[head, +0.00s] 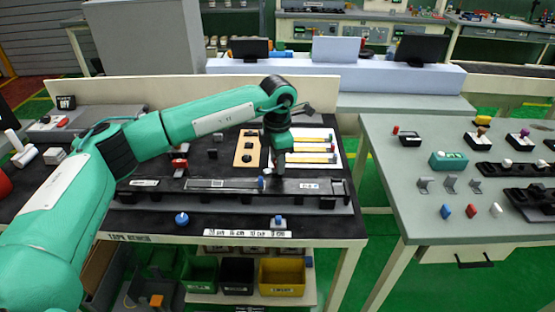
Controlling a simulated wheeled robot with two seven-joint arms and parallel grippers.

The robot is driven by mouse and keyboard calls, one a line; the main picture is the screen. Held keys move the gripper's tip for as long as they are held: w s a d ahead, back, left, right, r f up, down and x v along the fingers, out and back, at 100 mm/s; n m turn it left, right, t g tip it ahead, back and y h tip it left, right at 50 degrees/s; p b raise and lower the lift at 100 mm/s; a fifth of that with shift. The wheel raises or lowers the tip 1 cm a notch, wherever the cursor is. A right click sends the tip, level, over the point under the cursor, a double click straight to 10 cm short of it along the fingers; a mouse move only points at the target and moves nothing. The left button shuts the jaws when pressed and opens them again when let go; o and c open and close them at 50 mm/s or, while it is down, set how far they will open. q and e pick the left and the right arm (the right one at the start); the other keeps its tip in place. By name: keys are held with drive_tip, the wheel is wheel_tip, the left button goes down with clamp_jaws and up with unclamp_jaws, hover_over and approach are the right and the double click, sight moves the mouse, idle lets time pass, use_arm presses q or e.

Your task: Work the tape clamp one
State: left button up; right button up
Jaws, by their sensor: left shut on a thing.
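My left gripper (279,168) points down at the long black fixture (160,184) near the front of the dark bench. It is shut on a small part there, which its fingers mostly hide. A light strip (225,184) lies along the fixture to the left of the gripper. A small blue piece (261,183) shows just left of the fingertips. I cannot tell for sure which part is the tape clamp. My right gripper is not in view.
A yellow board (247,152) and a white panel with yellow strips (332,148) lie behind the fixture. A blue knob (182,218) sits in front. A grey table (400,190) with small parts stands right, across a gap. Bins (282,278) are below.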

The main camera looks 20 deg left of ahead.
use_arm(q)
drive_tip(key=o, duration=1)
drive_tip(key=shift+r, duration=0.15)
drive_tip(key=shift+r, duration=0.3)
wheel_tip(320, 180, up, 13)
drive_tip(key=shift+b, duration=0.95)
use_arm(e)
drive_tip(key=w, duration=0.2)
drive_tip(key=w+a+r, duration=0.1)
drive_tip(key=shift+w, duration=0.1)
